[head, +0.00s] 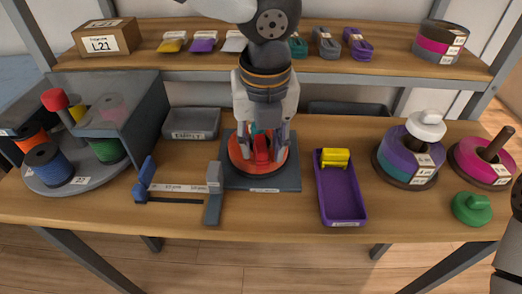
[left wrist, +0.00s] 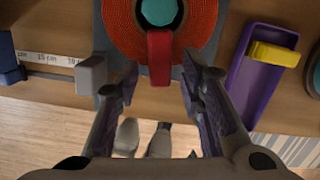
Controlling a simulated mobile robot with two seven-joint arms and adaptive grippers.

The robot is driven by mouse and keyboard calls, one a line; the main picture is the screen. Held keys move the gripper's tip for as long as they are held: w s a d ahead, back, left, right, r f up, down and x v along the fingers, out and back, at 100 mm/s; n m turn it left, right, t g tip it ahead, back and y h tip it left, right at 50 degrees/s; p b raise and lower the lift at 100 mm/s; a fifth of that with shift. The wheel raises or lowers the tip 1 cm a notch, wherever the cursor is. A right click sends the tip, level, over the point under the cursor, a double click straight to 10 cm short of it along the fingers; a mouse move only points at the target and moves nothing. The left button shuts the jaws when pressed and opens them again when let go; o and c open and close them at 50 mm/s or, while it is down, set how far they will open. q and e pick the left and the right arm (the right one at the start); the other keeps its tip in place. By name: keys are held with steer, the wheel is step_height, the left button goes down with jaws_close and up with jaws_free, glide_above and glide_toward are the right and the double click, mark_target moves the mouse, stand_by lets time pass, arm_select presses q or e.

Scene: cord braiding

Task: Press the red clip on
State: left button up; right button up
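The red clip (head: 262,152) sits on an orange-red cord coil (head: 241,164) around a teal core, on a dark square base. In the left wrist view the red clip (left wrist: 159,62) stretches from the teal core (left wrist: 159,11) across the orange-red coil (left wrist: 119,25) to its near edge. My left gripper (head: 263,158) points down over the coil from above. Its fingers are apart, one on each side of the clip's near end, and it holds nothing; the left wrist view shows the gap (left wrist: 158,86). Whether the clip is fully seated cannot be told. My right gripper is not visible.
A purple tray (head: 341,207) with a yellow clip (head: 334,157) lies to the right. A measuring bar (head: 180,188) with a grey block (head: 214,178) is close on the left. Spools (head: 408,161) stand at the right, with a green knob (head: 471,208) in front.

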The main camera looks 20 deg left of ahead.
arm_select(q)
jaws_close()
steer(key=shift+r+p, duration=0.1)
steer(key=shift+p, duration=0.25)
stand_by(0.6)
stand_by(0.4)
steer(key=c, duration=0.6)
jaws_free()
jaws_close()
